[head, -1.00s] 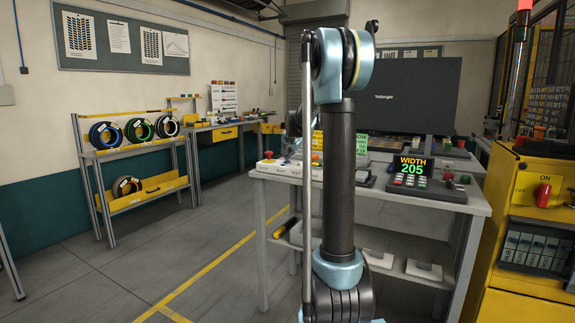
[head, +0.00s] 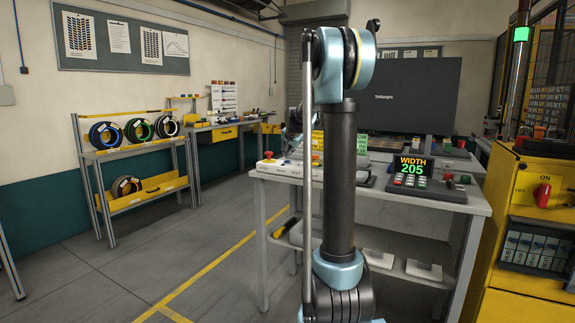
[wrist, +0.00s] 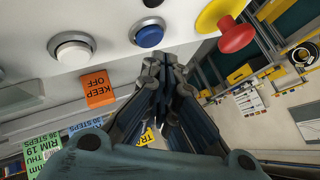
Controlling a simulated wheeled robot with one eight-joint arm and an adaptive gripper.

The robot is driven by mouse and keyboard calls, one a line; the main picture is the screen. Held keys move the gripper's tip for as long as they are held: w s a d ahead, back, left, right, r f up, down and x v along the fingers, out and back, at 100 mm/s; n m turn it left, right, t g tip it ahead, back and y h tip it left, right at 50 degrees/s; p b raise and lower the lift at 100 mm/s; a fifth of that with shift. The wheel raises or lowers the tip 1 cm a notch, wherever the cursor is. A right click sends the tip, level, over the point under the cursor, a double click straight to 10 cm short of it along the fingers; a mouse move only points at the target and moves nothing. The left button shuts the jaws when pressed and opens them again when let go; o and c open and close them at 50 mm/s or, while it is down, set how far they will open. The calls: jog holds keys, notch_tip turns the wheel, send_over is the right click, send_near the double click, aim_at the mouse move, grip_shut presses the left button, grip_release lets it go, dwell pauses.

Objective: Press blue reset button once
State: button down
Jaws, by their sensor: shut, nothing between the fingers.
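The blue button (wrist: 148,36) is round with a pale ring, set in a light grey panel (wrist: 108,22) in the wrist view. My gripper (wrist: 163,60) is shut and empty. Its tips appear just below and right of the blue button in the picture, apart from it; the depth gap is hard to judge. In the head view, the white control box (head: 281,169) stands at the left end of the grey bench. My arm hides part of the bench, and the gripper is not clearly visible there.
A white button (wrist: 73,50) sits left of the blue one, and a red mushroom button (wrist: 236,36) on yellow sits right. An orange "KEEP OFF" label (wrist: 97,88) is below. A keypad display (head: 412,167) reads "WIDTH 205". The stack light (head: 521,34) glows green.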

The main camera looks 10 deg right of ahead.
dwell(0.3)
jog(key=shift+r, duration=2.55)
